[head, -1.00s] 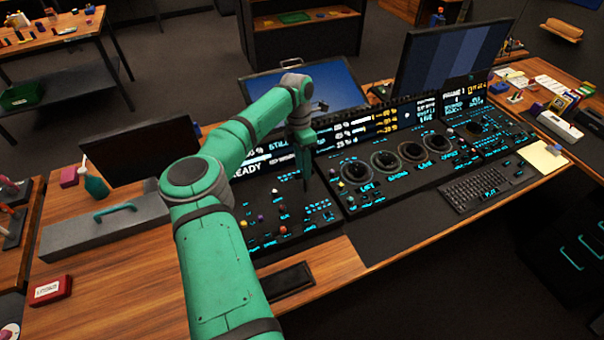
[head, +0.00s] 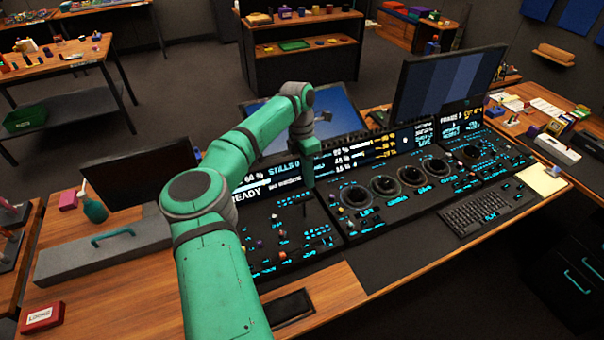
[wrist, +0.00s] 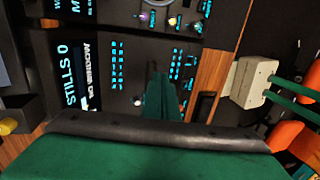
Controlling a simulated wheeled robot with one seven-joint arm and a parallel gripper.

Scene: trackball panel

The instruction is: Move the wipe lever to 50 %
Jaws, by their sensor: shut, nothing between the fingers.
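My gripper (head: 308,196) is shut and empty, pointing down over the right part of the left control panel (head: 262,263). In the wrist view its green fingers (wrist: 160,92) are together between two groups of cyan-lit keys. A small pale knob (head: 274,217) stands on the left panel, left of the gripper in the head view. A pale round knob also shows left of the fingers in the wrist view (wrist: 137,100). I cannot tell which control is the wipe lever, nor read its setting. Contact between the fingers and any control cannot be made out.
Lit screens (head: 375,150) stand behind the panel. Dark round trackballs (head: 355,196) and a keyboard (head: 487,211) lie to the right. A dark monitor (head: 140,178) and a grey box with a teal handle (head: 110,248) stand to the left. Small coloured knobs rise from the panel.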

